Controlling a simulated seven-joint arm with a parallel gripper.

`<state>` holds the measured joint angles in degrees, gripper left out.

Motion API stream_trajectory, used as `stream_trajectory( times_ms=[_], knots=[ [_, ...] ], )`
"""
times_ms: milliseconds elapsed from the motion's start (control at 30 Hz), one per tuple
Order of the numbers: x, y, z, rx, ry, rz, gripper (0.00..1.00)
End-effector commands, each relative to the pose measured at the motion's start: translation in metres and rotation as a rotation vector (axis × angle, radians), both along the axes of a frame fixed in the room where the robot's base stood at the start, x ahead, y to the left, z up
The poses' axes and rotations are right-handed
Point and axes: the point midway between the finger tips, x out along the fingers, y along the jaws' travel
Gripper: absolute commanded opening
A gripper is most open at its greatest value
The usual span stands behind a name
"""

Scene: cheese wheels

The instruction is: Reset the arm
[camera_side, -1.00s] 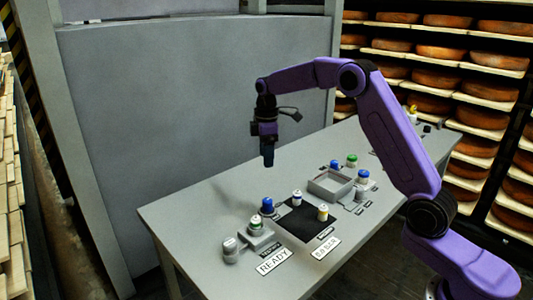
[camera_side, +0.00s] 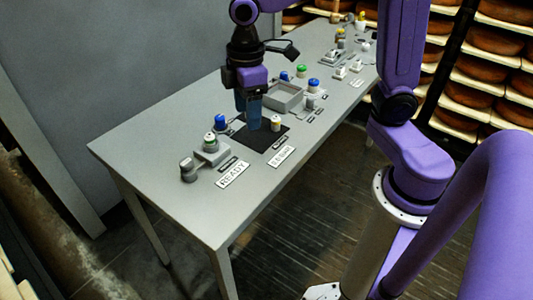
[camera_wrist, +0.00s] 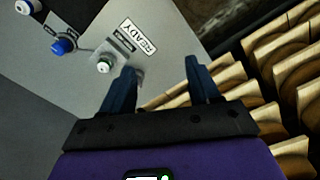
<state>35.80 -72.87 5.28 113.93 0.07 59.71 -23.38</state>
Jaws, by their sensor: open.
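My gripper (camera_side: 247,118) hangs pointing down above or beside the black mat (camera_side: 264,141) in the side view. Its two blue fingers stand apart with nothing between them; its exact height over the table is hard to tell. In the wrist view the open fingers (camera_wrist: 160,64) show a clear gap. A small white and yellow jar (camera_side: 276,125) stands on the mat, right of the fingers.
A grey open tray (camera_side: 284,97) lies behind the mat, with several capped jars (camera_side: 313,86) around it. A grey knobbed piece (camera_side: 188,170) stands near the READY label (camera_side: 232,175). The table's left end (camera_side: 130,150) is bare. Shelves of cheese wheels (camera_side: 490,70) stand at the right.

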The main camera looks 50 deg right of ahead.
Motion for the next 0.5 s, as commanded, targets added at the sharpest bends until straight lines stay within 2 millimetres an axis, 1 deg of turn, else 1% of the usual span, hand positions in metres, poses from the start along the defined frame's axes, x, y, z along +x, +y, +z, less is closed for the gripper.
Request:
stream_trajectory(
  times_ms=[33, 100, 167, 200, 300, 400, 500],
  knots=[
    [-0.020, -0.001, 0.000, 0.003, -0.003, 0.010, 0.61],
    [-0.045, -0.003, -0.002, 0.004, -0.001, 0.014, 0.61],
    [-0.067, -0.006, -0.004, 0.006, -0.003, 0.019, 0.61],
    [-0.081, -0.008, -0.006, 0.008, -0.002, 0.022, 0.61],
    [-0.114, -0.018, -0.011, 0.010, -0.002, 0.029, 0.61],
    [-0.144, -0.029, -0.017, 0.011, -0.001, 0.034, 0.61],
    [-0.165, -0.040, -0.023, 0.014, -0.001, 0.039, 0.61]
  ],
)
